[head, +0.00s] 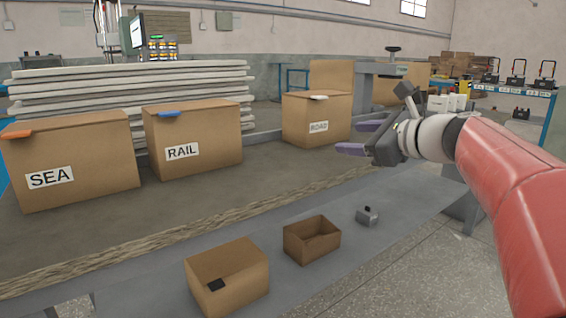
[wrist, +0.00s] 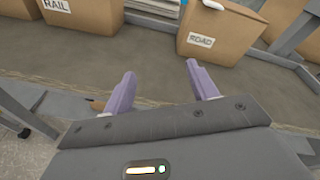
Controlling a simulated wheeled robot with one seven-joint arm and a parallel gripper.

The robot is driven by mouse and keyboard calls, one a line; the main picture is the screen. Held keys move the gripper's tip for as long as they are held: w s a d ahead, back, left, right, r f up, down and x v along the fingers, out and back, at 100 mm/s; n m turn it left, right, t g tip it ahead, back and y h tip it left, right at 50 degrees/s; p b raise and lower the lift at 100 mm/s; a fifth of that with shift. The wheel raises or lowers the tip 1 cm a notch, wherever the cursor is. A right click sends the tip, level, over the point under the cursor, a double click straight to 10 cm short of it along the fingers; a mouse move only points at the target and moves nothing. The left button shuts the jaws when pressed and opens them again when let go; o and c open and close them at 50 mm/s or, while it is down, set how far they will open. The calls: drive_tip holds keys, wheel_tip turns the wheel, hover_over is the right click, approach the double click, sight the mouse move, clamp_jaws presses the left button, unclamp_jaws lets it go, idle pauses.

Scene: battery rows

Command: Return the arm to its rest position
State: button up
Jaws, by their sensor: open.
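My gripper (head: 360,138) is raised at the right of the head view, in front of and to the right of the ROAD box. Its two purple fingers point left and stand apart, with nothing between them. In the wrist view my gripper (wrist: 158,82) also shows open and empty, with bare bench surface beyond the fingertips. My red and white arm reaches in from the right edge of the head view.
Boxes marked SEA (head: 75,160), RAIL (head: 195,140) and ROAD (head: 316,117) stand on the bench. Two small open cartons (head: 228,278) (head: 312,240) and a small grey object (head: 367,215) sit on the nearer grey ledge. A blue-framed table (head: 515,90) stands back right.

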drive_tip(key=s+a+f+n+g+h+p, duration=0.45)
drive_tip(key=s+f+n, duration=0.4)
drive_tip(key=s, duration=0.45)
drive_tip(key=s+d+f+n+g+h+p, duration=0.1)
drive_tip(key=s+d+f+n+h+p, duration=0.1)
drive_tip(key=s+f+n, duration=0.2)
drive_tip(key=s+d+f+n+g+h+p, duration=0.1)
drive_tip(key=s+f+n, duration=0.4)
drive_tip(key=s+n, duration=0.5)
drive_tip(key=shift+s+d+f+n+h+p, duration=0.3)
drive_tip(key=shift+s+d+h+p, duration=0.35)
drive_tip(key=shift+s+d+h, duration=0.3)
